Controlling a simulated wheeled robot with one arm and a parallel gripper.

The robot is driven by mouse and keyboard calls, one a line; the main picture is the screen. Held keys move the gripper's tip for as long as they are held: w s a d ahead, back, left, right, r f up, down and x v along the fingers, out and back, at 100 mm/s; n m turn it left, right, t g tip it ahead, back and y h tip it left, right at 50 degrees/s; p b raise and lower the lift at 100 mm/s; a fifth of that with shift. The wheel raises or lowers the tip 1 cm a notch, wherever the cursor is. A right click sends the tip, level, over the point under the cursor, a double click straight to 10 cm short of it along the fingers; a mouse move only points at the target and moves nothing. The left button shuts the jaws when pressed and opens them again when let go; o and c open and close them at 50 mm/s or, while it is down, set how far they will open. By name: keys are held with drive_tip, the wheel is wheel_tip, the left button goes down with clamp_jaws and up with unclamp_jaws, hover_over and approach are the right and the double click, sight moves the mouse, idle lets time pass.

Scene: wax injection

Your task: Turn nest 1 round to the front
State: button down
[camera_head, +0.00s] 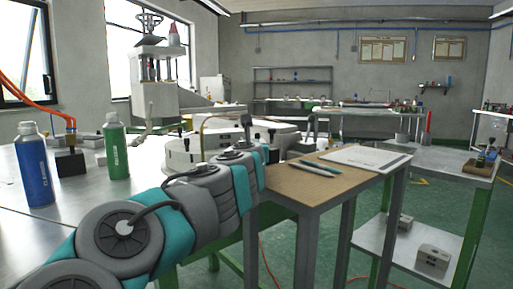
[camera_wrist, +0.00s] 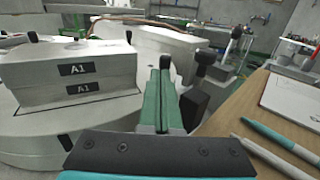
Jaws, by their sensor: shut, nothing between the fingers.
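In the wrist view my gripper (camera_wrist: 161,76) is shut and empty, its green fingers pointing forward side by side. A black-knobbed post (camera_wrist: 165,62) stands just beyond the fingertips; I cannot tell whether they touch. To the left, a pale two-part block marked A1 (camera_wrist: 105,72) sits on the round, pale turntable (camera_wrist: 100,118). No label reads nest 1, so I cannot tell which nest it is. In the head view the turntable's pale rim (camera_head: 180,158) is partly behind my arm, and the fingertips are not clear.
A brown board (camera_head: 325,177) with pens (camera_head: 316,167) and a paper sheet (camera_head: 362,157) lies on the right. Blue (camera_head: 34,170) and green (camera_head: 116,150) bottles stand on the left. Black-knobbed levers (camera_wrist: 204,62) stand close right of my fingers. A pale press (camera_head: 158,95) stands behind.

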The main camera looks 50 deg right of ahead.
sight(262, 140)
drive_tip(key=shift+d+t, duration=0.3)
drive_tip(key=shift+d, duration=0.25)
drive_tip(key=shift+w+d, duration=0.2)
drive_tip(key=shift+d, duration=0.65)
drive_tip(key=shift+w+d, duration=0.15)
drive_tip(key=shift+d, duration=0.7)
